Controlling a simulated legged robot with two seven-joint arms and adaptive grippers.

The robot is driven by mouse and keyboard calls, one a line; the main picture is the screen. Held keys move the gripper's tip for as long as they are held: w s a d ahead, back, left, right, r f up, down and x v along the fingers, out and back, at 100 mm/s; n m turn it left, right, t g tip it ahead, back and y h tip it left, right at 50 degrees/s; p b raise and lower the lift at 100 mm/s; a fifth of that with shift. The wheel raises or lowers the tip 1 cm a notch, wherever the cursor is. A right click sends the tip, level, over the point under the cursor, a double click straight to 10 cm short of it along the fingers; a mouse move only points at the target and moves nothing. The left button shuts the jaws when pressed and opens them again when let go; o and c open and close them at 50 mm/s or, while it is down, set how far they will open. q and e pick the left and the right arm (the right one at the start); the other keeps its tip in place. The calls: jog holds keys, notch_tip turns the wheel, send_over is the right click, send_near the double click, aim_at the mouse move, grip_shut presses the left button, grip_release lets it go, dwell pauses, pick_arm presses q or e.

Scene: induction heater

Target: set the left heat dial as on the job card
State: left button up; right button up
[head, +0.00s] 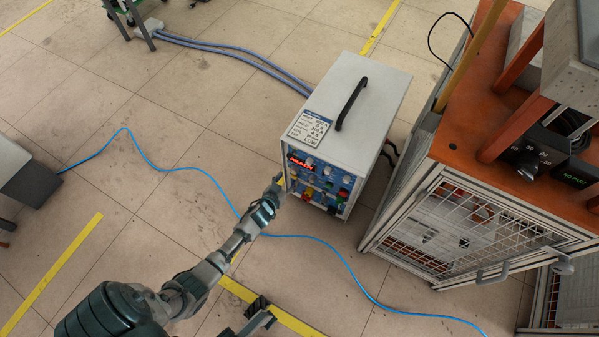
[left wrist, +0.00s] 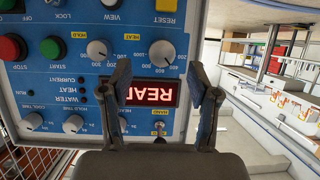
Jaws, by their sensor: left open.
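The heater (head: 358,110) is a white cabinet with a blue front panel, lit red display and black top handle. The job card (head: 310,129) lies on its top, too small to read fully. In the left wrist view the panel appears upside down. Two grey-white dials with white number scales show there: one dial (left wrist: 162,53) between my fingertips and another dial (left wrist: 97,50) left of my left-hand finger. My left gripper (head: 278,186) is at the panel; in the wrist view its fingers (left wrist: 160,72) are open, apart on either side of the first dial. Contact cannot be told.
The red display (left wrist: 153,94) shows between the fingers, partly covered. An orange bench (head: 470,135) with a mesh cage stands right. A blue cable (head: 190,168) crosses the floor.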

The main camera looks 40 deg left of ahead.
aim_at(293, 173)
pick_arm(q)
jog(key=x, duration=0.2)
jog(key=b+x, duration=0.1)
jog(key=x, duration=0.1)
jog(key=shift+s+a+f+b, duration=0.1)
jog(key=shift+f+b, duration=0.2)
jog(key=shift+w+a+r, duration=0.1)
jog(key=shift+w+a, duration=0.05)
jog(key=shift+w, duration=0.25)
jog(key=shift+r, duration=0.1)
jog(key=shift+c, duration=0.5)
jog(key=c, duration=1.1)
